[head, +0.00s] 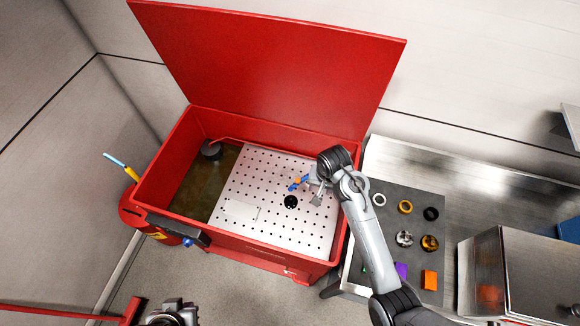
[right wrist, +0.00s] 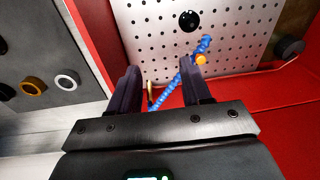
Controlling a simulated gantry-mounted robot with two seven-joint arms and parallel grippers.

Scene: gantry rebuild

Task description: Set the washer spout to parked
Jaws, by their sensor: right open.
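The red parts washer (head: 160,185) stands with its lid (head: 270,65) raised. Its spout is a blue segmented hose (head: 293,187) with an orange part (head: 298,181), above the white perforated shelf. In the right wrist view the blue hose (right wrist: 186,74) runs up between and beyond my fingers, with the orange part (right wrist: 200,59) near the right fingertip. My right gripper (right wrist: 163,75), also in the head view (head: 314,186), is open with its fingers either side of the hose; contact cannot be told. The arm hides part of the hose in the head view.
A dark round thing (head: 211,149) sits at the basin's back left. Right of the washer, a grey mat (head: 418,222) holds several rings and small blocks. A steel box (head: 530,270) stands further right.

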